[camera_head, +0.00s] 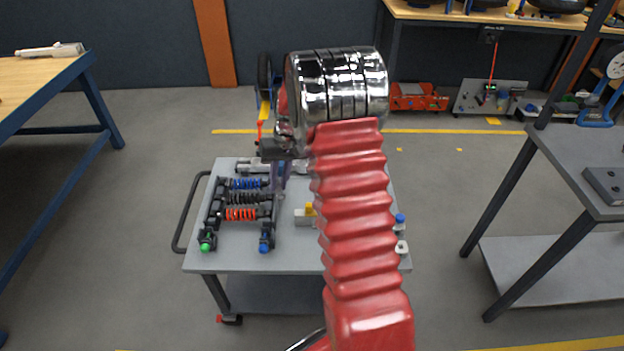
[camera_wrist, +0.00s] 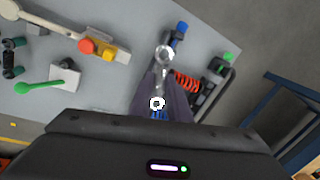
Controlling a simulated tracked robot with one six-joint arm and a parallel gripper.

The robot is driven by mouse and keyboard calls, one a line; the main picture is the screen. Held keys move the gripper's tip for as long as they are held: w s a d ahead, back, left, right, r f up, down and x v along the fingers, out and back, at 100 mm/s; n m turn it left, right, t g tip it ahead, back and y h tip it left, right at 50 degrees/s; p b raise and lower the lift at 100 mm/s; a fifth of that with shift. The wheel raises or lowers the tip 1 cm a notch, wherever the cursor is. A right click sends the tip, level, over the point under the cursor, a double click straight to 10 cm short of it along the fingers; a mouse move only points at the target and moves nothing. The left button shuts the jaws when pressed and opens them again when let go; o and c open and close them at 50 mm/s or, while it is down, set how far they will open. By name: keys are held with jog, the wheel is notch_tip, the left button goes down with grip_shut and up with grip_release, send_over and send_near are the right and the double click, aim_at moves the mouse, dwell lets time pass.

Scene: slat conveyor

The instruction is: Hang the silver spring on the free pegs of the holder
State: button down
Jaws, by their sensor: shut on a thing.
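The silver spring shows in the wrist view (camera_wrist: 162,78) as a narrow metal piece with a bright ring at each end. It sits between the fingers of my gripper (camera_wrist: 161,88), which are shut on it. In the head view my gripper (camera_head: 280,176) is over the back right part of the holder (camera_head: 211,216), partly hidden by my red arm. The holder has two dark rails carrying a blue spring (camera_head: 246,184), a black spring (camera_head: 247,199) and an orange spring (camera_head: 240,214). The orange spring also shows in the wrist view (camera_wrist: 186,81). Free pegs cannot be made out clearly.
The holder stands on a grey cart (camera_head: 300,262) with a dark side handle (camera_head: 184,220). A grey block with a yellow part (camera_head: 306,216) lies right of the holder. Wooden-topped (camera_head: 40,75) and grey (camera_head: 590,150) tables stand apart, with open floor around the cart.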

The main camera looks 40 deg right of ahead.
jog(key=s+a+r+n, duration=0.1)
jog(key=a+r, duration=0.1)
jog(key=a, duration=0.6)
jog(key=s+a+r+n, duration=0.1)
jog(key=a+r+n, duration=0.1)
jog(key=a, duration=0.7)
jog(key=shift+a+r+g, duration=0.2)
jog(key=shift+r+g, duration=0.1)
jog(key=shift+r, duration=0.4)
